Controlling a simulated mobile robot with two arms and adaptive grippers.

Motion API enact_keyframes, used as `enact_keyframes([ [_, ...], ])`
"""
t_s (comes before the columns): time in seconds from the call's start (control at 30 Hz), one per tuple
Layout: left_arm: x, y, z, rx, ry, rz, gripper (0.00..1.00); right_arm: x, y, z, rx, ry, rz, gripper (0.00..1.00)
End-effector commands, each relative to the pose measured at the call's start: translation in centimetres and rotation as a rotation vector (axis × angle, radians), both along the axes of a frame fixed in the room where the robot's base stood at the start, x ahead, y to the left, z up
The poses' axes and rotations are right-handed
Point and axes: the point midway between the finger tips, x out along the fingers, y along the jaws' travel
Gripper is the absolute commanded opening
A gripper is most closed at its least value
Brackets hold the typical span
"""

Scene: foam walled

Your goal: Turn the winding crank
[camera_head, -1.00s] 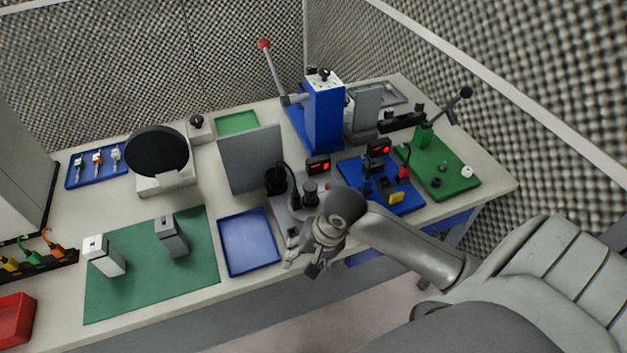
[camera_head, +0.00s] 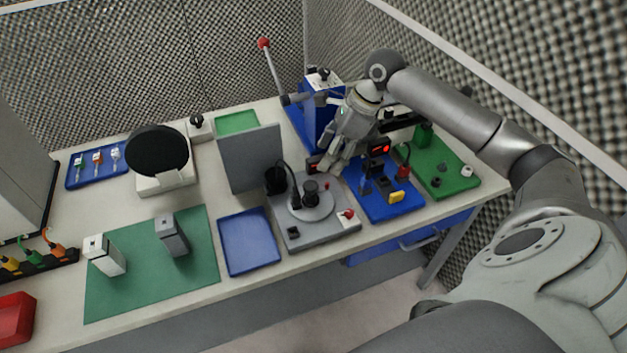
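My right gripper (camera_head: 336,165) is above the back of the bench, in front of the blue tower (camera_head: 320,120). Its fingers point down toward the small red displays, and it seems to hold nothing. Whether the fingers are parted is too small to tell. A green base (camera_head: 452,178) with a green post (camera_head: 424,134) stands at the right end. Its crank-like lever with a black knob, seen earlier, is now hidden behind my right arm. A grey station (camera_head: 318,236) with a round disc (camera_head: 311,206) and a black knob stands front centre. My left gripper is not in view.
A blue board (camera_head: 400,209) with small parts lies between the grey station and green base. A grey upright panel (camera_head: 250,160) stands left of the station. An empty blue tray (camera_head: 248,242) lies in front.

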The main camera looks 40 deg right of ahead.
Motion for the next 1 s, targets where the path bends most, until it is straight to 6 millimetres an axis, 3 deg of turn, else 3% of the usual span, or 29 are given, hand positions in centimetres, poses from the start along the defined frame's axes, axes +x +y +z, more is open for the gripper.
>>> enact_keyframes([
  [0.6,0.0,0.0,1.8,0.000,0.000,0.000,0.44,2.1,3.1,-8.8,0.001,0.000,0.001,0.56],
  [1.0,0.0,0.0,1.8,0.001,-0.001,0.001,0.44,2.3,3.3,-9.8,-0.001,-0.001,0.003,0.56],
])
